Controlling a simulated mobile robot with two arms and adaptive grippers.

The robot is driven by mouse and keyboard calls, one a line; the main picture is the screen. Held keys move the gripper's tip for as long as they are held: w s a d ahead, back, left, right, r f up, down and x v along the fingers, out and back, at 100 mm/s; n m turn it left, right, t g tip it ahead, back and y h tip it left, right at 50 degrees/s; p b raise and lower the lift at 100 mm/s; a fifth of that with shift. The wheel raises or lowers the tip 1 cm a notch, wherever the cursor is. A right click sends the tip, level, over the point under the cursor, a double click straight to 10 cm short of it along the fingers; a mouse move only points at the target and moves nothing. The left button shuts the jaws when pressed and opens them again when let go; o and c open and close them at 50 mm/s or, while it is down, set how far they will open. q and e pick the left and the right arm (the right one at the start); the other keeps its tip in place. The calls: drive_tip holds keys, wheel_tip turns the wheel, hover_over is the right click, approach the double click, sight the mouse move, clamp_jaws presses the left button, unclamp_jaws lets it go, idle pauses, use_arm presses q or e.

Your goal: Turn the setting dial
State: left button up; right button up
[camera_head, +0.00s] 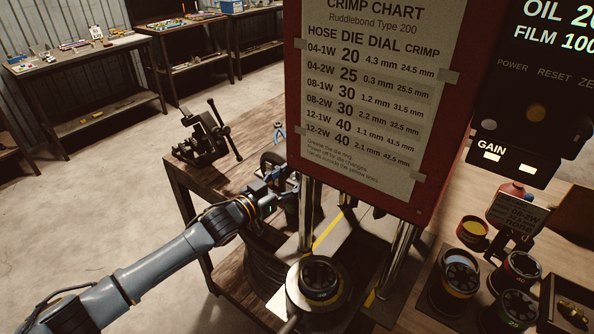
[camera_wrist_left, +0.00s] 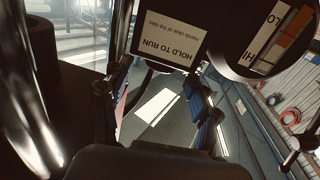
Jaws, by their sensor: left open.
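My left gripper (camera_head: 284,186) is at the left side of the crimper, just left of the crimp chart and partly hidden by it. In the left wrist view its two fingers (camera_wrist_left: 155,112) stand apart with nothing between them. A dark round part (camera_head: 271,160) shows just behind the gripper; I cannot tell whether it is the setting dial. In the wrist view a "HOLD TO RUN" label (camera_wrist_left: 170,38) lies beyond the fingers, with a round-rimmed part (camera_wrist_left: 262,45) to its right. No dial with readable marks shows clearly. My right gripper is not in view.
The red-framed crimp chart (camera_head: 366,100) hides much of the crimper. A round die (camera_head: 320,281) sits at its base between metal posts. A vise (camera_head: 205,140) stands on the bench behind. Several dies, including one marked 25 (camera_head: 516,306), stand right. A control box (camera_head: 530,110) hangs upper right.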

use_arm(q)
drive_tip(key=shift+x, duration=0.8)
drive_tip(key=shift+w+f, duration=0.1)
drive_tip(key=c, duration=1.2)
drive_tip(key=shift+m+g+h+b, duration=0.5)
drive_tip(key=shift+g+h+b, duration=0.1)
drive_tip(key=shift+w+a+m+g+h+b, duration=0.1)
drive_tip(key=shift+w+m+g+h+b, duration=0.05)
drive_tip(key=shift+m+g+h+b, duration=0.4)
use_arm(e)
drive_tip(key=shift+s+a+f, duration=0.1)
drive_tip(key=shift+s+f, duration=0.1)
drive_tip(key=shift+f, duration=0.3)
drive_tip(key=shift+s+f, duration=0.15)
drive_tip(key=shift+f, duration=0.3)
use_arm(q)
drive_tip(key=o, duration=1.2)
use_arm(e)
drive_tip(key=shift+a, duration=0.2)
